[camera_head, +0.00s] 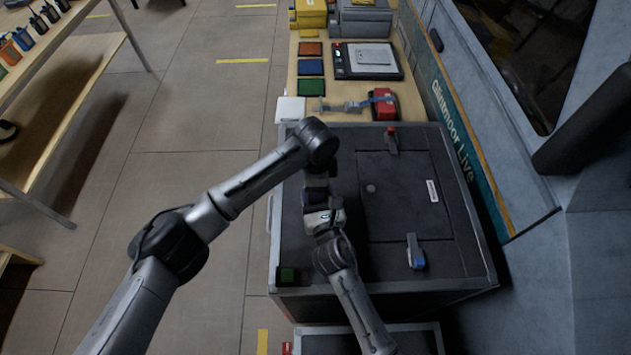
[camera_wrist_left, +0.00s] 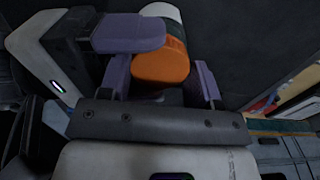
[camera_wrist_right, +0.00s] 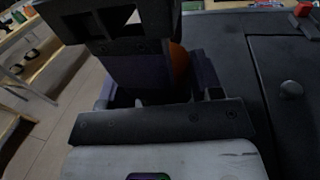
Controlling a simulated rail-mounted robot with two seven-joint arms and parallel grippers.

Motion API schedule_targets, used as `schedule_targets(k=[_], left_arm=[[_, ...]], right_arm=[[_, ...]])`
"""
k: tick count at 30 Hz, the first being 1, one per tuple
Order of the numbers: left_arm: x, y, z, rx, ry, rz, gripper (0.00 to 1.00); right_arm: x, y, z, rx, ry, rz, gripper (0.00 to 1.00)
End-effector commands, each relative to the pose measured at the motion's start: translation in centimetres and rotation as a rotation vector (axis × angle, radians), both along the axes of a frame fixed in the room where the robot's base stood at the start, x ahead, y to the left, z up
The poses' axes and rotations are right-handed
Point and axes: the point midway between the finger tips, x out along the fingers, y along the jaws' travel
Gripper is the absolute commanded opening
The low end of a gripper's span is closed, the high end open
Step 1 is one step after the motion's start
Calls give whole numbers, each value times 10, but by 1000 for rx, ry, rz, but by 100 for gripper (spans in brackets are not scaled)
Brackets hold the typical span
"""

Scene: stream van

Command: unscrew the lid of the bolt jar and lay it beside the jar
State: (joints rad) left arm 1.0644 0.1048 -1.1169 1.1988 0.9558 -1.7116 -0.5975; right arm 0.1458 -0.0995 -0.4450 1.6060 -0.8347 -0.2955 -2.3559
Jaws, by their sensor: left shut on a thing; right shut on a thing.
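The orange lid (camera_wrist_left: 160,68) shows in the left wrist view between the purple fingers of my left gripper (camera_wrist_left: 163,86), which is shut on it. Beyond it the jar (camera_wrist_left: 163,12) shows a white and dark green part. My right gripper (camera_wrist_left: 130,34) comes in from the left of that view and appears shut on the jar; its fingers hide much of the hold. In the right wrist view my right gripper (camera_wrist_right: 165,88) shows only a sliver of orange behind purple and dark parts. In the head view both hands meet above the dark case; arm links hide the jar.
The dark case top (camera_head: 375,260) has a hatch (camera_head: 402,195), a red latch (camera_head: 391,140) and a blue latch (camera_head: 415,255). A small green block (camera_head: 287,275) lies at its front left. Coloured trays (camera_head: 310,68) and a scale (camera_head: 368,60) stand behind. The case's front middle is clear.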

Motion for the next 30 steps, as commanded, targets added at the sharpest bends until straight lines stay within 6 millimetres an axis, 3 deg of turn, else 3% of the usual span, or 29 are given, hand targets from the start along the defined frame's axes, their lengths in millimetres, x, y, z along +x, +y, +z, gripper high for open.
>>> schedule_targets(k=[1,7,16,17,24,30], left_arm=[[0,0,-1,-2,-1,49,29],[1,0,0,-2,-2,254,29],[1,0,0,-1,-3,277,29],[1,0,0,-1,-3,277,60],[1,0,0,-1,-2,275,82],[0,0,0,0,-1,275,83]], right_arm=[[-1,-2,-8,-6,15,-4,0],[-1,-2,-8,-6,16,-4,0],[-1,-1,-9,-6,16,-4,0],[-1,-1,-9,-6,16,-3,0],[-1,-1,-9,-6,16,-4,0],[-1,-2,-8,-5,16,-4,0]])
